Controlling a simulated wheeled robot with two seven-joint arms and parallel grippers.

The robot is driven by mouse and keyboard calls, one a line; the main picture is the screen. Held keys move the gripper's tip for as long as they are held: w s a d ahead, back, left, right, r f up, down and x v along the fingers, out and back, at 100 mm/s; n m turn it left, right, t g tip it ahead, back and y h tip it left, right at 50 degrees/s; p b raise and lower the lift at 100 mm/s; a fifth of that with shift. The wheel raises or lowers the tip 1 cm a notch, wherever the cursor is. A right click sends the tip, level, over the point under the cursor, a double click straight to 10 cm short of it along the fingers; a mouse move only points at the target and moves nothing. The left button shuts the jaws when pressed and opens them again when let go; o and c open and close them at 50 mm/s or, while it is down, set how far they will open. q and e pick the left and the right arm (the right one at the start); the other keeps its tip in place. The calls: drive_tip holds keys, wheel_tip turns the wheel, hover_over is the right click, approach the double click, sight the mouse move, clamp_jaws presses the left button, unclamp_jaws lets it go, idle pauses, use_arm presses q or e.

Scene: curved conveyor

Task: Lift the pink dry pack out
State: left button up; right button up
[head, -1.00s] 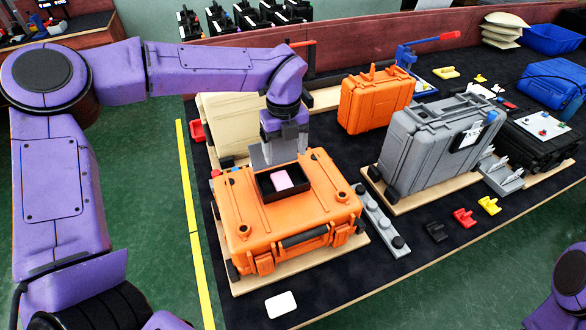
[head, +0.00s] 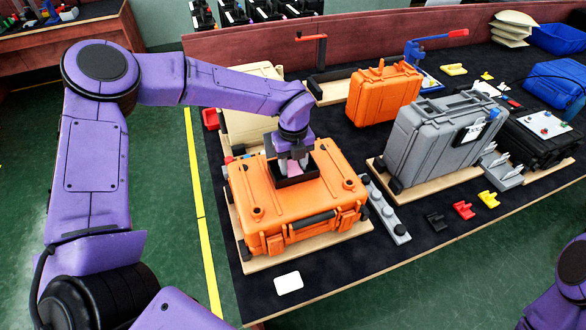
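The pink dry pack (head: 294,167) lies in a small black open tray (head: 296,181) on top of the near orange case (head: 273,206). My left gripper (head: 291,166) points down over the tray, with its fingers at the tray opening and around or beside the pack. The fingers and wrist hide most of the pack. I cannot tell whether they touch it or how far they are closed. My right gripper is not in view; only part of my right arm shows at the lower right edge.
The orange case lies flat on a wooden board (head: 316,249). A grey case (head: 440,141) and another orange case (head: 382,94) stand upright behind and right. A beige case (head: 250,114) stands behind. A grey strip with black knobs (head: 388,216) lies beside. A white card (head: 288,282) lies in front.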

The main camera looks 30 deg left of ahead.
sight(294, 168)
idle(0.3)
use_arm(q)
drive_tip(key=shift+w+r, duration=0.15)
drive_tip(key=shift+r, duration=0.2)
drive_tip(key=r, duration=0.1)
drive_tip(key=r+b, duration=0.1)
drive_tip(key=shift+s+r, duration=0.2)
drive_tip(key=shift+r, duration=0.15)
drive_tip(key=s+d+r+b, duration=0.3)
drive_tip(key=s+r+b, duration=0.2)
drive_tip(key=s+r, duration=0.6)
drive_tip(key=r+p, duration=0.1)
drive_tip(key=p, duration=0.1)
drive_tip(key=s+r+p, duration=0.1)
drive_tip(key=r+p, duration=0.1)
drive_tip(key=s+r+p, duration=0.1)
drive_tip(key=r, duration=0.1)
drive_tip(key=shift+s+d+r+p, duration=0.15)
drive_tip(key=shift+d+r+p, duration=0.1)
drive_tip(key=shift+p, duration=0.15)
drive_tip(key=shift+a, duration=0.1)
